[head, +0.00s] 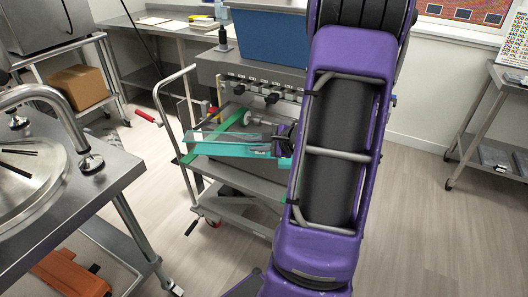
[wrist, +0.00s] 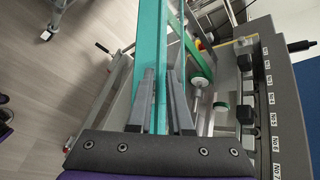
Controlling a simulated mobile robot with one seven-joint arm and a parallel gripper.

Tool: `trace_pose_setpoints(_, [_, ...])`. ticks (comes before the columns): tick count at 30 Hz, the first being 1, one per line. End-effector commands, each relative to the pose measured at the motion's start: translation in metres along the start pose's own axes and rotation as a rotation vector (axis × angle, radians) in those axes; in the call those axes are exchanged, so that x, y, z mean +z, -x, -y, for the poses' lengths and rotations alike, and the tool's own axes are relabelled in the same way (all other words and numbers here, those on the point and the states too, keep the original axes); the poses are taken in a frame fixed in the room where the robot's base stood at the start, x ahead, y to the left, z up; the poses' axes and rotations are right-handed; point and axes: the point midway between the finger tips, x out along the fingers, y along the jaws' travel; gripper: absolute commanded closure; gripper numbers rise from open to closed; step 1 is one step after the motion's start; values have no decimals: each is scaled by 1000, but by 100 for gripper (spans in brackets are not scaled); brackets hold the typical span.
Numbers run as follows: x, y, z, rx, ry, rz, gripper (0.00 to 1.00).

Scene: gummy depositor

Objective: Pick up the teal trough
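The teal trough (head: 232,149) is a long, open channel, lying roughly level at the depositor cart in the head view. In the wrist view the trough (wrist: 158,22) runs from the top edge down to my gripper (wrist: 161,74). One grey finger is on the trough's inner side and the other is on its right side, with a teal wall between them. Whether the fingers press on that wall is unclear. In the head view my gripper (head: 283,140) is at the trough's right end, partly hidden by my purple arm.
The depositor (wrist: 285,95), with numbered black knobs, stands close on the right in the wrist view. A green strip (wrist: 177,38) and a metal shaft (wrist: 201,92) are near the fingers. The cart's handle frame (head: 166,112) stands left of the trough. A steel table (head: 85,180) is at left.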

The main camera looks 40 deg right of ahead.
Motion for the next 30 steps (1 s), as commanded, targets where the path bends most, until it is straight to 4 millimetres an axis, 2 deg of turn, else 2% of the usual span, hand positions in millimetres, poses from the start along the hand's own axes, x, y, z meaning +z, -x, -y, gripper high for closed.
trace_pose_setpoints(1, [0, 0, 0, 0, 0, 0, 93])
trace_pose_setpoints(3, [0, 0, 0, 0, 0, 0, 100])
trace_pose_setpoints(30, [-1, 0, -3, 5, -3, -2, 100])
